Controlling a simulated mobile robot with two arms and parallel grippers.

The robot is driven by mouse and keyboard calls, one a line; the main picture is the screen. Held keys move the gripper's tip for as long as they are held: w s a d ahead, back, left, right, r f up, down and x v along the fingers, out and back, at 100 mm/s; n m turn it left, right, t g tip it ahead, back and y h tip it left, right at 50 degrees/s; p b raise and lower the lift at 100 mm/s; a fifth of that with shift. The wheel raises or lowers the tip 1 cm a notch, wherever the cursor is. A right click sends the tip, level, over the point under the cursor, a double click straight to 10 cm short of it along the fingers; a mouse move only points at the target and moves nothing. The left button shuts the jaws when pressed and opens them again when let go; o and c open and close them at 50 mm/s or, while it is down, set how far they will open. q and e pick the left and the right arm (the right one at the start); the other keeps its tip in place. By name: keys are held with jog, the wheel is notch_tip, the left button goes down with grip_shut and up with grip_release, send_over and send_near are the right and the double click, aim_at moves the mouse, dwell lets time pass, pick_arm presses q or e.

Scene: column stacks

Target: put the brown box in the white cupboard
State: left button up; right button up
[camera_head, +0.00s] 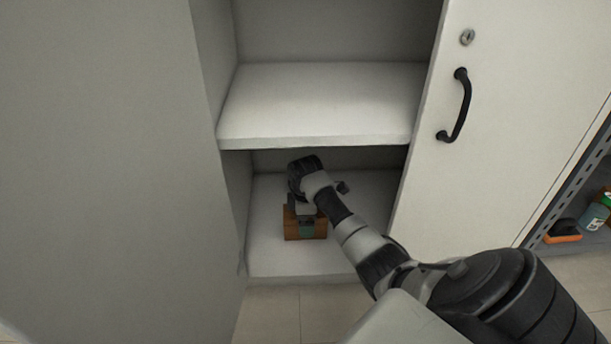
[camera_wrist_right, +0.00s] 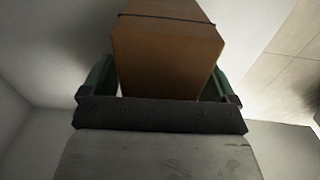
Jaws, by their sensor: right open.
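The brown box (camera_head: 290,226) rests on the lower floor of the white cupboard (camera_head: 320,105), left of the middle and below the shelf. In the right wrist view the brown box (camera_wrist_right: 165,55) lies between the two green fingers. My right gripper (camera_head: 306,222) reaches down over the box inside the lower compartment. It is open, with a narrow gap on each side of the box; it also shows in the right wrist view (camera_wrist_right: 160,80). The gripper hides part of the box in the head view. My left gripper is not in view.
A shelf board is close above my right arm. The door with a black handle (camera_head: 458,106) stands at the right, and a grey panel (camera_head: 100,150) at the left. The cupboard floor beside the box is clear. A rack at the far right holds an orange-and-black item (camera_head: 562,231).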

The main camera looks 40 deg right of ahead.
notch_tip(320, 180, up, 8)
jog(key=p, duration=0.6)
jog(key=shift+f, duration=0.2)
jog(key=shift+a, duration=0.1)
